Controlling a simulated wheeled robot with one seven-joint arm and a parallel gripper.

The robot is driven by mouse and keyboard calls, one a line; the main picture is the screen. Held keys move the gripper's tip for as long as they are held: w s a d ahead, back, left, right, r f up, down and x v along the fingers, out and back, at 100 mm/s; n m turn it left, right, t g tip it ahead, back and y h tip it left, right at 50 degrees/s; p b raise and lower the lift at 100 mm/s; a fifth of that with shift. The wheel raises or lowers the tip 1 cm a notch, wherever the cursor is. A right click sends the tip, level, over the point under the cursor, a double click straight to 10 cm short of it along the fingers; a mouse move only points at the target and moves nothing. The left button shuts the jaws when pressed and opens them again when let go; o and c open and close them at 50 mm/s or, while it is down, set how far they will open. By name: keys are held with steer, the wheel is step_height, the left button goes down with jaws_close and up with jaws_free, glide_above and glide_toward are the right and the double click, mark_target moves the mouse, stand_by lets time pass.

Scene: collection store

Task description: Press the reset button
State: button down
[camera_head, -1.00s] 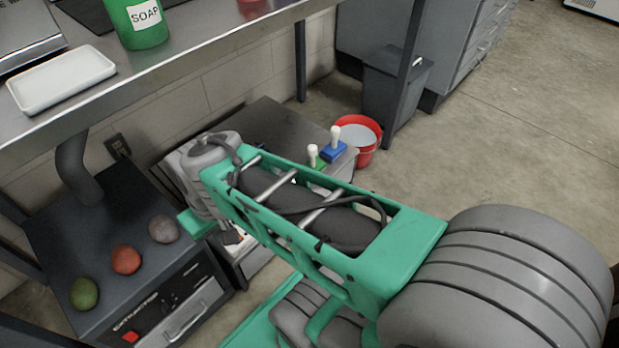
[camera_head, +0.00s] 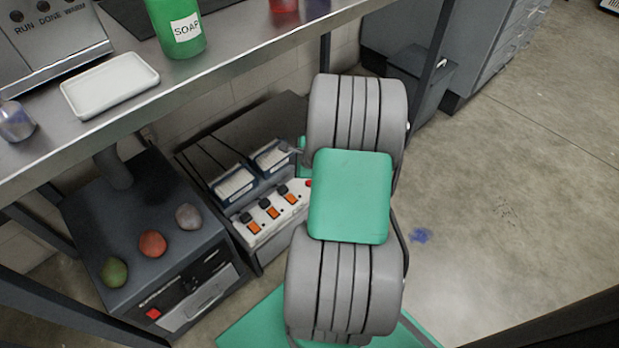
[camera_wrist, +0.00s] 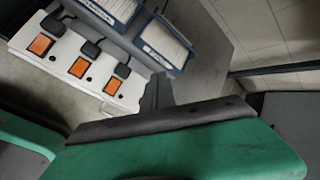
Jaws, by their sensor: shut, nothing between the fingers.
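A white panel (camera_head: 252,236) with several orange rocker switches stands low under the bench, left of my arm. A small red button (camera_head: 309,183) shows at its right end, partly hidden by my arm. No reset label is readable. The panel (camera_wrist: 62,55) also shows in the wrist view, where I cannot make out the red button. My gripper (camera_wrist: 157,88) is shut and empty, its dark fingers beside the panel's edge and the blue-framed meters (camera_wrist: 165,42). I cannot tell if it touches anything. In the head view my arm mostly hides the gripper.
Above are the metal bench (camera_head: 215,75), a white tray (camera_head: 110,84), a green soap bottle (camera_head: 175,28) and a RUN/DONE device (camera_head: 48,30). Floor at right is clear.

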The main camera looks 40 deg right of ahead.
steer(key=d+m, duration=0.1)
steer(key=s+d+f+m+h, duration=0.1)
steer(key=d+m, duration=0.1)
steer(key=s+d+f+m, duration=0.1)
steer(key=d, duration=0.1)
steer(key=shift+m+t, duration=0.4)
step_height(320, 180, down, 8)
steer(key=b, duration=0.7)
steer(key=shift+r, duration=0.15)
steer(key=shift+f+b, duration=0.35)
steer(key=shift+f, duration=0.2)
steer(key=shift+f, duration=0.1)
stand_by(0.6)
steer(key=shift+f, duration=0.3)
